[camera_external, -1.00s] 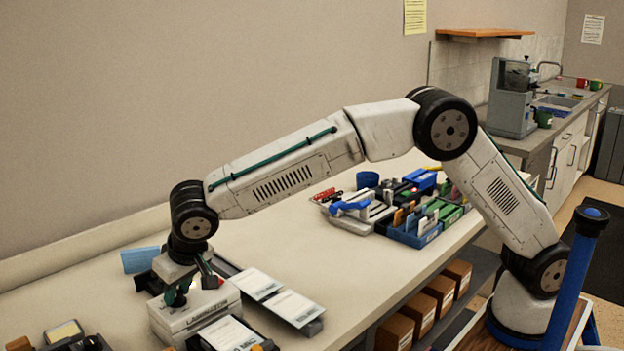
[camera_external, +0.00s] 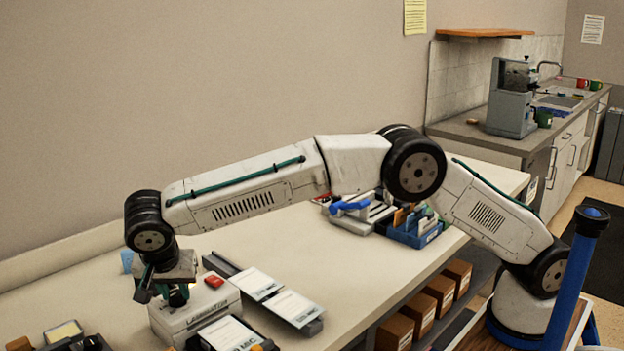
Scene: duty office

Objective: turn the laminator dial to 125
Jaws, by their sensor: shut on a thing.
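The laminator (camera_external: 188,318) is a white box near the front left of the counter, with its name on the front and a red button (camera_external: 214,281) on top. My gripper (camera_external: 172,297) points down at the left part of the laminator's top. Its fingers are shut on the dial, which they and the wrist mostly hide. The dial's scale and pointer cannot be read in this view, so its setting cannot be told.
Two printed cards on dark stands (camera_external: 293,309) lie right of the laminator, and another sheet (camera_external: 229,335) lies in front. A blue organiser (camera_external: 416,236) with stationery stands farther back. The counter (camera_external: 330,258) between is bare.

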